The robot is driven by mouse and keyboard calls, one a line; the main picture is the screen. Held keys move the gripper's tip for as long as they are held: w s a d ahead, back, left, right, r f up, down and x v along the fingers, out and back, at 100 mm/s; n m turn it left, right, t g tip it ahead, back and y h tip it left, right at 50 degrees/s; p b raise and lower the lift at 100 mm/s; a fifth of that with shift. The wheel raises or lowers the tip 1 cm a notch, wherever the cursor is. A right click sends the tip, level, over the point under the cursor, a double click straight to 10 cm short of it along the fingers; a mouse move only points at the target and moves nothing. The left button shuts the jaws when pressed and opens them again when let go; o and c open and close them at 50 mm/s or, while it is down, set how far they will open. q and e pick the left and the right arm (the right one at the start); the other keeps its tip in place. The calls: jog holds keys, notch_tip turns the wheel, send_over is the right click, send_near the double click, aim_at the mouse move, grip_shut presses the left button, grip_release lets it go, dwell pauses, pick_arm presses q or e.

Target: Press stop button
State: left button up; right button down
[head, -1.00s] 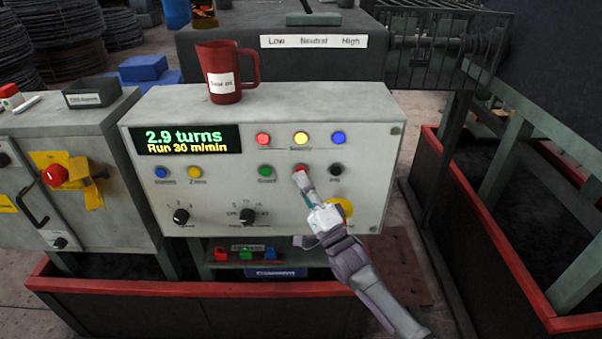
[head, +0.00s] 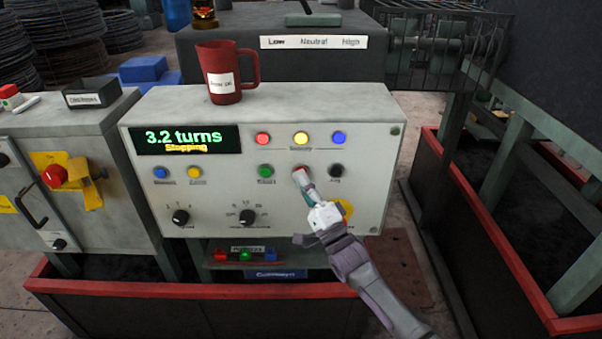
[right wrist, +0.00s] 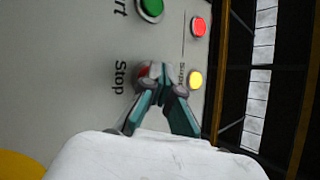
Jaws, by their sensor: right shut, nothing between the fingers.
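The red stop button (head: 299,170) sits on the grey control panel (head: 210,260), between the green start button (head: 265,171) and the black jog button (head: 336,171). My right gripper (head: 305,181) is shut and empty, with its fingertips at the stop button and partly covering it. In the right wrist view the closed fingertips (right wrist: 155,72) overlap the red stop button (right wrist: 142,72), beside the printed word "Stop". The panel display (head: 185,139) reads "3.2 turns" and "Stopping". My left gripper is out of view.
A red mug (head: 226,72) stands on top of the panel. A red emergency-style button (head: 55,176) with a yellow tag is on the left cabinet. Red, yellow and blue lamps (head: 301,138) are above the stop button. Red-rimmed bins stand below and at right.

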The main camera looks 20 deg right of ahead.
jog(key=shift+s+r, duration=0.1)
jog(key=shift+s, duration=0.05)
jog(key=shift+s+a+p, duration=0.2)
jog(key=shift+s+p, duration=0.35)
jog(key=shift+s, duration=0.1)
jog(key=s+p, duration=0.1)
jog(key=s+a, duration=0.1)
jog(key=s, duration=0.1)
jog(key=s+p, duration=0.1)
jog(key=shift+s+a+p, duration=0.25)
jog(key=shift+s+p, duration=0.1)
jog(key=shift+s, duration=0.05)
dwell(0.7)
